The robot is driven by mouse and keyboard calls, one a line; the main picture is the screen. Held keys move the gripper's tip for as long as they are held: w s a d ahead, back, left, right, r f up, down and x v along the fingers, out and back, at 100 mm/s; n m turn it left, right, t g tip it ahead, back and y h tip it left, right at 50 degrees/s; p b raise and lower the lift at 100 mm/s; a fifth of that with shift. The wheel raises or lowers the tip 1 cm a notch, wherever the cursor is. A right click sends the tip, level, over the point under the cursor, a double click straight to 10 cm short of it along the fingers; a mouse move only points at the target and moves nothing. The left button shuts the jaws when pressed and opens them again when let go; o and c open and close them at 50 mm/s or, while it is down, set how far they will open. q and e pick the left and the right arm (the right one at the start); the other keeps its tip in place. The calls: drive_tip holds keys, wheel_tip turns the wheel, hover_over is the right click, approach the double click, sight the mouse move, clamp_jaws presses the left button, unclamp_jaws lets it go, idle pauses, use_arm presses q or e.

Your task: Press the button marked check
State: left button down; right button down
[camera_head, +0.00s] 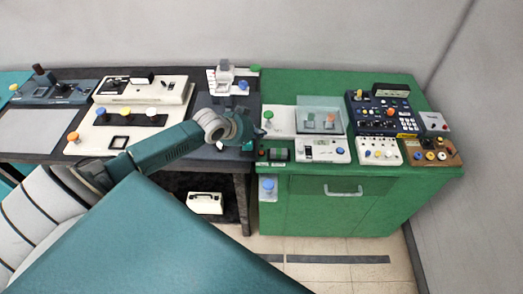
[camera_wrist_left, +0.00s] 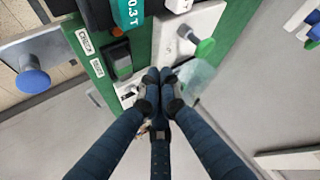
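My left gripper (camera_head: 260,131) hangs just above and behind this panel. In the wrist view its dark fingers (camera_wrist_left: 160,76) come together at the tips, empty, apart from the black button. My right gripper is not in view.
A green knob (camera_head: 268,115) on a white plate stands close to my left gripper. A blue knob (camera_head: 268,185) sticks out from the cabinet front. A clear cover (camera_head: 321,108), a white device (camera_head: 322,150) and control panels (camera_head: 385,112) crowd the cabinet top to the right.

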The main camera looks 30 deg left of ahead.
use_arm(q)
drive_tip(key=b, duration=0.5)
hover_over(260, 153)
wheel_tip(260, 153, down, 6)
drive_tip(key=shift+s+r, duration=0.1)
drive_tip(key=shift+r, duration=0.05)
drive_tip(key=shift+f, duration=0.9)
drive_tip(key=shift+f+b, duration=0.1)
drive_tip(key=shift+b, duration=0.2)
drive_tip(key=shift+f, duration=0.3)
drive_tip(key=shift+f+b, duration=0.3)
drive_tip(key=shift+f, duration=0.1)
idle(0.4)
idle(0.4)
drive_tip(key=shift+r+p, duration=0.8)
drive_tip(key=shift+p, duration=0.05)
